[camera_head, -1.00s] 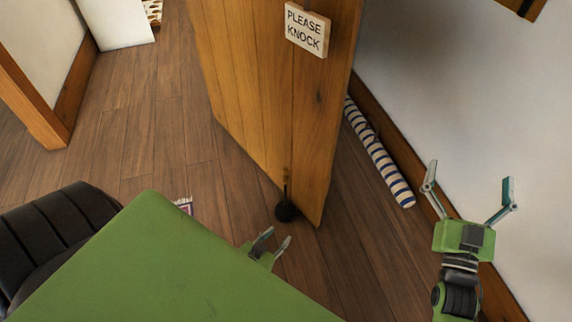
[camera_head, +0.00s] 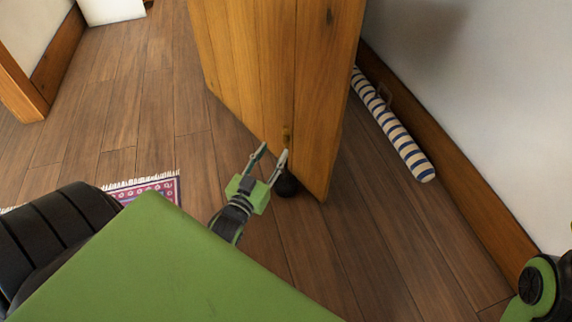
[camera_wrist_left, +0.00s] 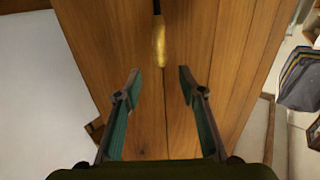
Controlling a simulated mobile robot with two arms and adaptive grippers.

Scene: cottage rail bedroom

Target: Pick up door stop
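The door stop (camera_head: 287,186) is a dark rounded weight on the floor at the foot of the open wooden door (camera_head: 268,70). A thin stem with a brass-coloured top seems to rise from it. My left gripper (camera_head: 272,150) is open beside the stop, its fingers partly covering the stem in the head view. In the left wrist view the brass-coloured part (camera_wrist_left: 159,42) stands against the door planks, beyond and roughly between the open, empty fingertips (camera_wrist_left: 158,82). The dark weight does not show there. My right gripper is outside both current views.
A blue-and-white striped roll (camera_head: 395,128) lies along the skirting on the right, behind the door. A fringed patterned rug (camera_head: 150,189) lies on the left. The wooden floor (camera_head: 110,110) left of the door is clear.

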